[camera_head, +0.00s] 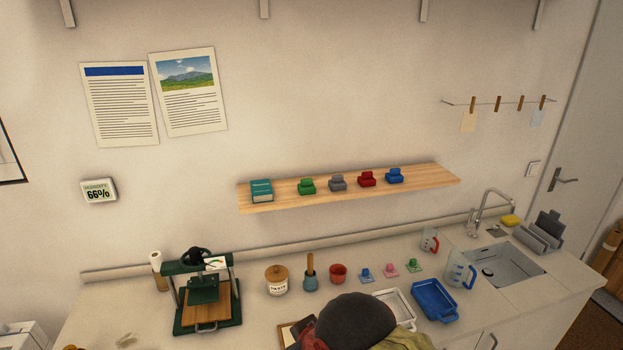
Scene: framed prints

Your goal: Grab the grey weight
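The grey weight (337,183) is a small stepped block on the wooden wall shelf (425,183). It stands between a green block (307,186) on its left and a red block (367,179) on its right, apart from both. A blue block (395,175) of like shape stands further right. My gripper does not show in this view.
A teal book-like box (261,191) sits at the shelf's left end. Below, the counter (140,290) bears a green press (206,295), a lidded jar (276,280), a blue tray (434,300) and measuring jugs.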

